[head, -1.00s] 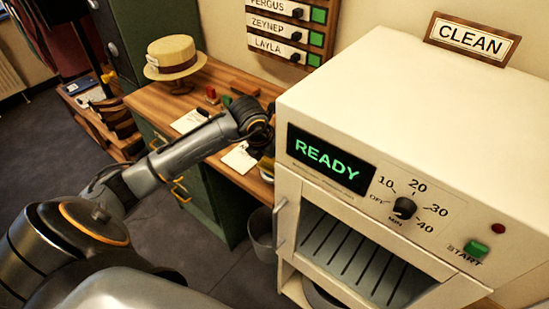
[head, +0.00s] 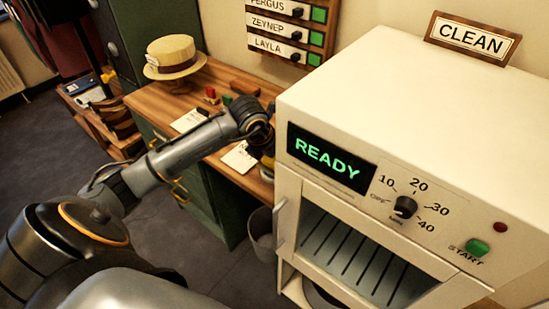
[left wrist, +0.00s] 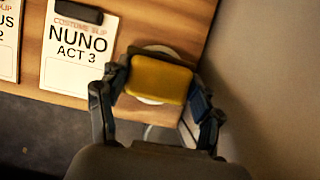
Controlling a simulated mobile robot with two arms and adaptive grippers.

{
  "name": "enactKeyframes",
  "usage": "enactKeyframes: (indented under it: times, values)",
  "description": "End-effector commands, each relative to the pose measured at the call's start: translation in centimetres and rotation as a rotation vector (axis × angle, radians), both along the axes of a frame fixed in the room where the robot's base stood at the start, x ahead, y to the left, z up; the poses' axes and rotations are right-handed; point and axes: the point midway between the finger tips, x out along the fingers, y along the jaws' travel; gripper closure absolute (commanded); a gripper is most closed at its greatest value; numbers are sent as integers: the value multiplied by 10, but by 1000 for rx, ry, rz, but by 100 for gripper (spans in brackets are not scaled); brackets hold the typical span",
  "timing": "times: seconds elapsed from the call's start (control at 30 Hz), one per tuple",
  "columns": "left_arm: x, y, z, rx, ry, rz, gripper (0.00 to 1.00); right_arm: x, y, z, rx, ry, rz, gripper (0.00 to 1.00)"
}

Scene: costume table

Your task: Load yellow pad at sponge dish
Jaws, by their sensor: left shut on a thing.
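The yellow pad (left wrist: 160,79) is between the two fingers of my left gripper (left wrist: 157,92) in the left wrist view, and the gripper is shut on it. A round white dish (left wrist: 149,100) shows its rim behind and below the pad. I cannot tell whether the pad touches the dish. In the head view my left gripper (head: 264,152) is at the table's right end, beside the white machine, whose body hides part of it. My right gripper is not in view.
The white machine (head: 400,100) with a READY display stands close on the right, its front opening showing a slotted rack. A NUNO slip (left wrist: 78,50) lies left of the dish on the wooden table. A straw hat (head: 174,57) and a bin (head: 262,235) are farther off.

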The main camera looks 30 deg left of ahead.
Motion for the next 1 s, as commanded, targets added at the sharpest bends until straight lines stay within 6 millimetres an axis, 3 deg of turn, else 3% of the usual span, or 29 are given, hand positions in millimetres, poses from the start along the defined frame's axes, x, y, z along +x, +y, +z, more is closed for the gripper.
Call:
enactKeyframes:
  times: [0.57,1.0]
  values:
    - [-1,-1,-1,0,5,-1,60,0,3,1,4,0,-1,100]
    - [0,0,33,1,2,-1,60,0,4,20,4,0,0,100]
